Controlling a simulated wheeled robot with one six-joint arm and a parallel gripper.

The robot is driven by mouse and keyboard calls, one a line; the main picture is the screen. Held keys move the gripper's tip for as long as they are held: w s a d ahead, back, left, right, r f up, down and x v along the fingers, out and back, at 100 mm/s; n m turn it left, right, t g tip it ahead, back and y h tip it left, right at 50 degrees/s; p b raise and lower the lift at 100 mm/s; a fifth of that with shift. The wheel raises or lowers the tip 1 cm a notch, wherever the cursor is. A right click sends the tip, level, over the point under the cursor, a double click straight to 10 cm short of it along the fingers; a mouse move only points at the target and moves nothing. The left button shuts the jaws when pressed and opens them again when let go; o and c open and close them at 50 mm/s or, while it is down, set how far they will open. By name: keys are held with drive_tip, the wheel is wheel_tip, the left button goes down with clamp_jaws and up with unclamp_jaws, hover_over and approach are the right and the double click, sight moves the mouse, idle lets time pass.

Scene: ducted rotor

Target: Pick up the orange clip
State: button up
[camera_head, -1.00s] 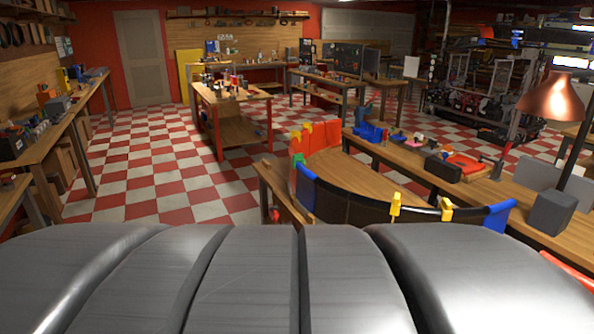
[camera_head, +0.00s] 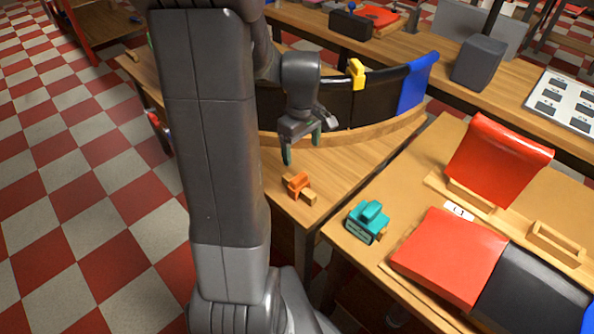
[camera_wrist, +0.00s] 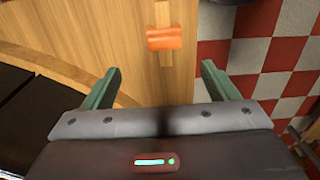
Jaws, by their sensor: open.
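The orange clip (camera_head: 298,183) sits near the front corner of the curved wooden bench (camera_head: 345,165), together with a small tan wooden piece (camera_head: 310,197). In the wrist view the clip (camera_wrist: 165,38) lies across a wooden strip (camera_wrist: 162,13), beyond the fingertips and roughly between their lines. My gripper (camera_head: 302,150) is above the bench, behind the clip in the head view. Its two green fingers (camera_wrist: 156,75) are spread wide with nothing between them. The clip and the fingers are apart.
A curved black panel with a blue end (camera_head: 415,82) and a yellow clamp (camera_head: 356,73) stands along the back of the bench. A teal object (camera_head: 368,222) and red panels (camera_head: 450,255) rest on the bench at right. Checkered floor (camera_head: 75,200) lies open at left.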

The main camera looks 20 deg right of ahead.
sight(299, 177)
wheel_tip(299, 177, down, 8)
drive_tip(key=shift+s+a+r, duration=0.1)
drive_tip(key=shift+s+a, duration=0.05)
drive_tip(key=shift+a+f+b, duration=0.2)
drive_tip(key=shift+f+b, duration=0.15)
drive_tip(key=shift+f, duration=2.4)
drive_tip(key=c, duration=1.1)
drive_tip(key=shift+o, duration=0.2)
wheel_tip(299, 177, up, 10)
drive_tip(key=shift+r+p, duration=0.1)
drive_tip(key=shift+p, duration=0.4)
drive_tip(key=shift+r+p, duration=1.85)
drive_tip(key=shift+r, duration=0.6)
